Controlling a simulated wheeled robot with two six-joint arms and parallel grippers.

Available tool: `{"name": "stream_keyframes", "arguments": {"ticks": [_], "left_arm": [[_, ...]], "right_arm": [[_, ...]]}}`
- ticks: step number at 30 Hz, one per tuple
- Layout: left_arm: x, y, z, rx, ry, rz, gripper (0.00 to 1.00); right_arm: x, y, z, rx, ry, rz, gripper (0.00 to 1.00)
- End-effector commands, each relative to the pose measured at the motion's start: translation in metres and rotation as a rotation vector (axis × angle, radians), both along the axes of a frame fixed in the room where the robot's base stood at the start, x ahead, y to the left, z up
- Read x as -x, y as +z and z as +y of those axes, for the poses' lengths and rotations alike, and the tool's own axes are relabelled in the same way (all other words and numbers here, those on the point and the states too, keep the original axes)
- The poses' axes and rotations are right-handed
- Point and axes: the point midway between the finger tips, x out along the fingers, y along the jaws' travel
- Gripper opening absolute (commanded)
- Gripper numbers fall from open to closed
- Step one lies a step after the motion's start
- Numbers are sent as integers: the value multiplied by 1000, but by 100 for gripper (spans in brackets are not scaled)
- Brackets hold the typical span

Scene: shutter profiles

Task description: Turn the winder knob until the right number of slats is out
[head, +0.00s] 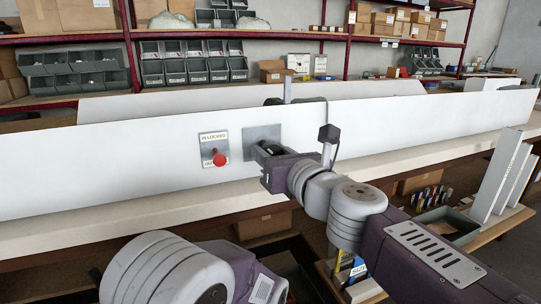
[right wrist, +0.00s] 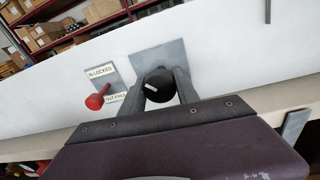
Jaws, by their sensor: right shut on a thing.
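The winder knob is black with a white mark and sits on a square grey metal plate (head: 262,134) on a long white panel (head: 110,155). My right gripper (head: 262,150) is shut on the knob. In the right wrist view its fingers (right wrist: 160,88) lie on both sides of the knob (right wrist: 157,92), whose white mark is tilted. Left of it is a labelled plate (head: 209,140) with a red lever (head: 220,158); its upper label reads "IN LOCKED". I cannot make out any slats coming out. My left gripper is not in view.
A thin grey upright (head: 287,90) stands behind the panel with dark parts beside it. Pale profiles (head: 497,180) lean upright at the right. Shelves with grey bins (head: 195,70) and boxes are behind. A pale bench edge (head: 110,218) runs below the panel.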

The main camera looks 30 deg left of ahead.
Motion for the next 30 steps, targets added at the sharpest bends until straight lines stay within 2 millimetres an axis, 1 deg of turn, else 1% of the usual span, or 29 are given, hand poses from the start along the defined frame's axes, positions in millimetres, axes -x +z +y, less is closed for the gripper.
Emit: {"name": "stream_keyframes", "arguments": {"ticks": [30], "left_arm": [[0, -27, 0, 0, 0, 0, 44]], "right_arm": [[1, -2, 1, -625, -1, 734, 0]]}}
